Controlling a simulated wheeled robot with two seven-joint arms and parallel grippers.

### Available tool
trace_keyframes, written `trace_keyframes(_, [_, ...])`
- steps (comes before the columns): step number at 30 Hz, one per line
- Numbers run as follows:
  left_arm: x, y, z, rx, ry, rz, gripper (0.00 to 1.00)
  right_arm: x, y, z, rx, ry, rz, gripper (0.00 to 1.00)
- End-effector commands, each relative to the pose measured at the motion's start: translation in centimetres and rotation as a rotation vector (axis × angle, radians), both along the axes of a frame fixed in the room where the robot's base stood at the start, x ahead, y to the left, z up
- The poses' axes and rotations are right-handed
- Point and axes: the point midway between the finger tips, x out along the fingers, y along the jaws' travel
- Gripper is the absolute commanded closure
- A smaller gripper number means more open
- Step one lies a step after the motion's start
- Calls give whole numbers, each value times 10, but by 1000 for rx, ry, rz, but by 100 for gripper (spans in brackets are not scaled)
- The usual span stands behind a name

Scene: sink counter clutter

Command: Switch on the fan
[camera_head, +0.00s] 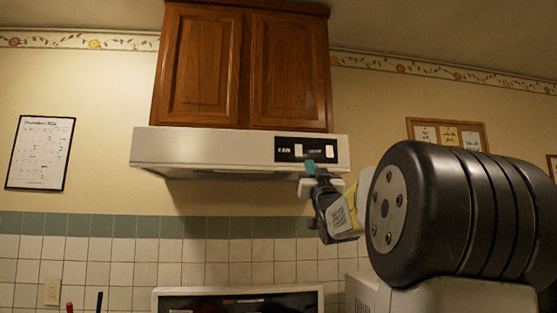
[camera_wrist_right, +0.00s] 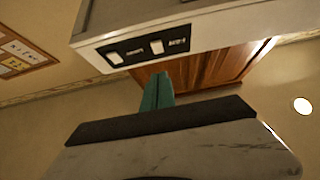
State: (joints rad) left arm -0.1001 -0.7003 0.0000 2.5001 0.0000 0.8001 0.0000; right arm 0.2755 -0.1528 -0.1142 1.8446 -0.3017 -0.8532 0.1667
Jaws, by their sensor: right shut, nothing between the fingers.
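The fan is a pale range hood (camera_head: 215,148) under a wooden cabinet. Its black control panel (camera_head: 306,156) is at the right of the front face, with a label that seems to read FAN and two white switches, the fan switch (camera_head: 298,150) and another switch (camera_head: 329,152). The panel also shows in the wrist view (camera_wrist_right: 136,52). My right gripper (camera_head: 310,168) is shut and empty, its teal fingertips (camera_wrist_right: 157,90) together just below the panel's lower edge in the head view. I see no clear contact. My left gripper is out of view.
The wooden cabinet (camera_head: 245,70) sits directly above the hood. A stove back panel (camera_head: 237,293) stands below. A framed calendar (camera_head: 40,153) hangs at left and a framed board (camera_head: 450,131) at right.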

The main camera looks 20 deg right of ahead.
Motion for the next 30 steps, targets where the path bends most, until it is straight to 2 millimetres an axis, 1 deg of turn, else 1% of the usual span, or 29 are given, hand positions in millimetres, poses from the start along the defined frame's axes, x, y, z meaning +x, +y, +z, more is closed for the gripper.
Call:
trace_keyframes(9, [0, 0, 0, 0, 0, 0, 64, 51, -12, 39, 0, 1, 0, 100])
trace_keyframes(13, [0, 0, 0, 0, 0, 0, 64, 69, -17, 55, 0, -1, 0, 100])
trace_keyframes(16, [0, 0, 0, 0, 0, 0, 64, 86, -21, 50, 1, 4, 0, 100])
trace_keyframes(21, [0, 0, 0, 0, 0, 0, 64, 101, -24, 49, 1, 1, 1, 100])
trace_keyframes(24, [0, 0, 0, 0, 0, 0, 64, 105, -25, 49, 1, 1, 1, 100])
trace_keyframes(30, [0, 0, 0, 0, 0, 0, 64, 106, -25, 49, 0, 1, 0, 100])
